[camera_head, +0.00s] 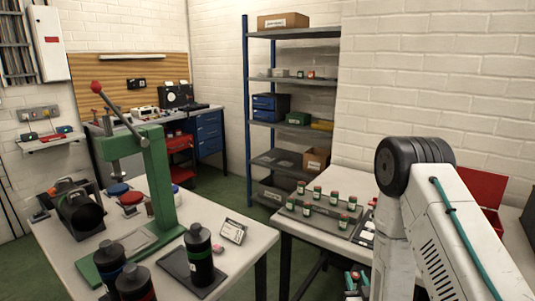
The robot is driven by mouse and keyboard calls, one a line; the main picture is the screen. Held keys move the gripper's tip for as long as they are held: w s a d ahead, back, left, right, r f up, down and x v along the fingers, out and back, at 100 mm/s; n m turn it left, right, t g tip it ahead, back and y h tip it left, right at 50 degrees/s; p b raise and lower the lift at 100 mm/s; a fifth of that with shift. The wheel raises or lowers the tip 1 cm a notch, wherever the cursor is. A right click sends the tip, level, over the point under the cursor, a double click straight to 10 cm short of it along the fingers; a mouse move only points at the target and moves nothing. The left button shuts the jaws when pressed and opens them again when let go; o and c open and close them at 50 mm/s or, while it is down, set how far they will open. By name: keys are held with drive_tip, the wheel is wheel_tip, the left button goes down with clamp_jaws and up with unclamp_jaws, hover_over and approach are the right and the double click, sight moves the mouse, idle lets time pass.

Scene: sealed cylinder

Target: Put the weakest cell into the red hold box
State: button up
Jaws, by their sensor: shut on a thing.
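I cannot tell which is weakest from here. A red box with a raised lid (482,187) is at the back of that table, partly hidden behind my white arm. My gripper (354,281) is low at the bottom edge, in front of the table. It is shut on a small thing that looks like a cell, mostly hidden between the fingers.
The left table holds a green press (155,185) with a red-knobbed lever, dark bottles (199,252) and a small labelled card (232,231). A dark tray (365,228) lies beside the cells. Shelves (292,80) stand behind. Green floor lies between the tables.

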drive_tip(key=w+a+r+y, duration=0.1)
drive_tip(key=w+a+r, duration=0.2)
drive_tip(key=w+r, duration=0.5)
wheel_tip(320, 180, up, 4)
drive_tip(key=shift+w+r+n, duration=0.1)
drive_tip(key=shift+w+n, duration=0.2)
drive_tip(key=shift+w, duration=0.05)
drive_tip(key=shift+w, duration=0.1)
